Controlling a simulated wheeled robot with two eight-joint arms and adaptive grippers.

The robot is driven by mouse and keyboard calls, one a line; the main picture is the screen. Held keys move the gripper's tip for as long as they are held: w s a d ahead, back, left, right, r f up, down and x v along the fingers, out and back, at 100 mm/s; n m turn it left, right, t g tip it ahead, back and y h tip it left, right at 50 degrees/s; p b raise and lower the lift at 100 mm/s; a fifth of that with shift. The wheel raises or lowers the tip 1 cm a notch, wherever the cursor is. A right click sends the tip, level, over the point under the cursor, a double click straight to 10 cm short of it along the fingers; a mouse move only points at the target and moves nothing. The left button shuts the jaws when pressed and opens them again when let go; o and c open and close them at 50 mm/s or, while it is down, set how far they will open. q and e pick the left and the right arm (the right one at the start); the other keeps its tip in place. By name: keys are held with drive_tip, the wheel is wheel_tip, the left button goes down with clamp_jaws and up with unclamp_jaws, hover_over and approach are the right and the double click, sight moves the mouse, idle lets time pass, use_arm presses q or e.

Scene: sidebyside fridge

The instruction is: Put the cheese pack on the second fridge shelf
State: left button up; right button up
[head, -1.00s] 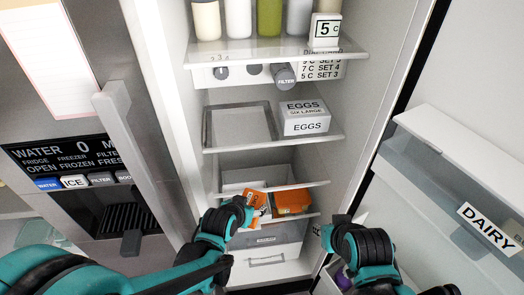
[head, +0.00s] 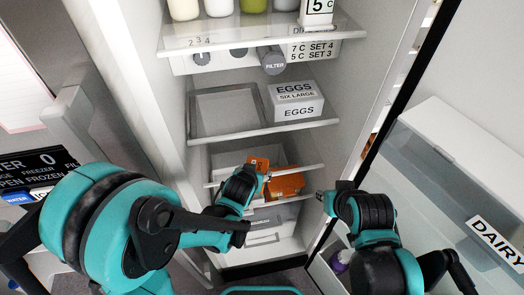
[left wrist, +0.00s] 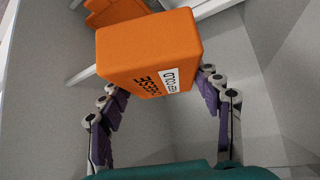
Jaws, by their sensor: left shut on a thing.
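My left gripper (head: 262,182) is shut on an orange cheese pack (left wrist: 145,60), which is held tilted between its fingers. In the head view the held pack (head: 259,164) shows just above my fingers, at the front of the lower fridge shelves. A second orange pack (head: 287,185) lies on a lower shelf to its right, partly hidden. The shelf with the eggs (head: 240,136) is the second one down in the head view, above my gripper. My right gripper (head: 326,200) is near the fridge's right front edge, and its jaws are not clear.
An egg box (head: 296,101) and an empty grey tray (head: 228,112) occupy the egg shelf. Bottles (head: 218,7) stand on the shelf above. The open right door carries a dairy bin (head: 450,195). A drawer (head: 270,222) sits below the lower shelves.

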use_arm(q)
drive_tip(key=w, duration=0.3)
drive_tip(key=w+d, duration=0.1)
drive_tip(key=w, duration=0.3)
drive_tip(key=w+d, duration=0.1)
drive_tip(key=w, duration=0.2)
drive_tip(key=shift+w+b, duration=0.2)
drive_tip(key=shift+b, duration=0.1)
drive_tip(key=f, duration=0.2)
drive_tip(key=f+b, duration=0.1)
drive_tip(key=shift+w+d+f, duration=0.1)
drive_tip(key=shift+w+f, duration=0.25)
drive_tip(key=shift+r, duration=0.1)
drive_tip(key=o, duration=1.1)
drive_tip(key=shift+f+b, duration=0.2)
drive_tip(key=shift+b, duration=0.15)
drive_tip(key=o, duration=0.5)
drive_tip(key=shift+c, duration=0.2)
drive_tip(key=shift+r, duration=0.1)
